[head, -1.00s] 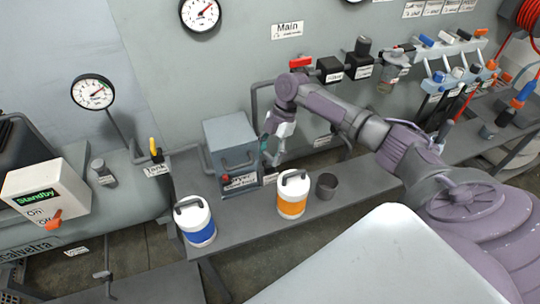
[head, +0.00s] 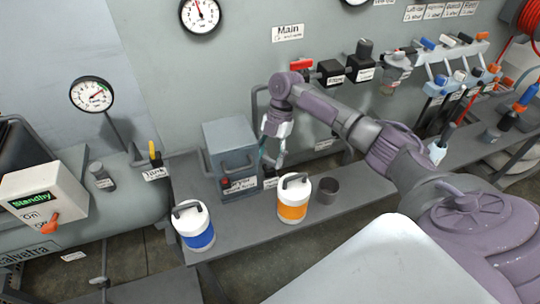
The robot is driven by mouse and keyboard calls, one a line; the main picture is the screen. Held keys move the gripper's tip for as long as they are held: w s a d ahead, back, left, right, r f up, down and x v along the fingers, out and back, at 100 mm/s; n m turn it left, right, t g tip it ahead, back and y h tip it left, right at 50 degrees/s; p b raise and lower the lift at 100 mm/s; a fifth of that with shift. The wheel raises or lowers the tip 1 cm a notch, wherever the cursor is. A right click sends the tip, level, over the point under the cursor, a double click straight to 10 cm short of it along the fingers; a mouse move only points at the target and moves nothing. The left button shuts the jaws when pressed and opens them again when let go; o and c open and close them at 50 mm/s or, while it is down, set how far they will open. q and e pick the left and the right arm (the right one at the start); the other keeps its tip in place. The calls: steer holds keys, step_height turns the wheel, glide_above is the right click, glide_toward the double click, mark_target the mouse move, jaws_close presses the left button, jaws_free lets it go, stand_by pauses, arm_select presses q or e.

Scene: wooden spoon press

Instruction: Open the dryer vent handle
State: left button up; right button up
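The dryer is a grey box (head: 230,145) on the bench, left of the middle, with a label low on its front. A small red part (head: 225,182) shows low at its front left; I cannot tell whether this is the vent handle. My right gripper (head: 271,162) points down just right of the dryer, behind the orange-banded canister. Its fingers look apart with nothing visible between them. I cannot tell whether it touches the dryer or its piping. My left gripper is not in view.
An orange-banded canister (head: 294,198) and a dark cup (head: 328,190) stand close in front of the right gripper. A blue-banded canister (head: 193,226) is at the bench's left end. A red-handled main valve (head: 301,65) is on the wall. Bare bench (head: 245,224) lies between the canisters.

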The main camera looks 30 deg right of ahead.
steer(key=o, duration=0.5)
steer(key=shift+c, duration=0.2)
